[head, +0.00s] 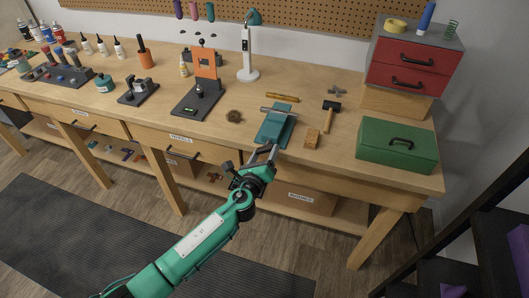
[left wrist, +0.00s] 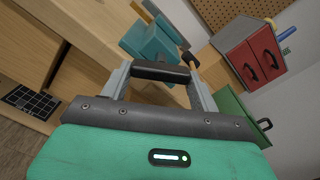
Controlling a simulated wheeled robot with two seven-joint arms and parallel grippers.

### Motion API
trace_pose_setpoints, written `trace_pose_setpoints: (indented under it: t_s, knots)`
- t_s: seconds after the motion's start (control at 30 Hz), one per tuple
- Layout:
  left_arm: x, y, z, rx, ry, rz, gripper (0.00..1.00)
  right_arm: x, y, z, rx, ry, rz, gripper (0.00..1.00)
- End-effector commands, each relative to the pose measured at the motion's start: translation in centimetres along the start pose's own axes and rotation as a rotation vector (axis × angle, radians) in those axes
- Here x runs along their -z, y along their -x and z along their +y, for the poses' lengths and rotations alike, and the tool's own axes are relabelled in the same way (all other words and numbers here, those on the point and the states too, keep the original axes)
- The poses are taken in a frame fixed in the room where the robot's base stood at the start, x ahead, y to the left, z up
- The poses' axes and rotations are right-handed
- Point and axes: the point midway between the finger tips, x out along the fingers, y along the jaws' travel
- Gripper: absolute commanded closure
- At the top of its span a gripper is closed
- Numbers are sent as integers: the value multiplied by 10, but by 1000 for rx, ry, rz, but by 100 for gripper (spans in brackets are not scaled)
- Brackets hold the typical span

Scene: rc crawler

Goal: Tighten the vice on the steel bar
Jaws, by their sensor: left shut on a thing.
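The teal vice (head: 270,133) sits at the front edge of the workbench, and part of it shows beyond my fingers in the left wrist view (left wrist: 155,42). A grey steel bar (head: 279,111) lies across the top of the vice in the head view. My left gripper (head: 271,152) is at the front of the vice, just off the bench edge. In the left wrist view its two grey fingers (left wrist: 161,75) are closed on the ends of a short black bar, the vice handle (left wrist: 161,72). The jaw faces around the steel bar are too small to judge. My right gripper is not in view.
A red drawer cabinet (head: 412,60) is behind. An orange press (head: 204,85) and small brown disc (head: 234,116) are left. The bench front edge is close below my gripper.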

Motion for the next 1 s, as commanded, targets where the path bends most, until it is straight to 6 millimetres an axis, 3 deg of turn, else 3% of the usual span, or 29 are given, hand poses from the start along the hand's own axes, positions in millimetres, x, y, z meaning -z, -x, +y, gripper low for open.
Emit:
trace_pose_setpoints:
  t_s: [0.73, 0.77, 0.83, 1.0]
  knots:
    - [1, 0, 1, -1, -85, 2, 61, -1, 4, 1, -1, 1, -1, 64]
    - [1, 0, 1, -1, -84, 2, 32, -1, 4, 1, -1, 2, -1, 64]
    - [1, 0, 1, -1, -84, 2, 19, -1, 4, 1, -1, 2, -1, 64]
    - [1, 0, 1, 0, -84, 1, 16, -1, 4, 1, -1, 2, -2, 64]
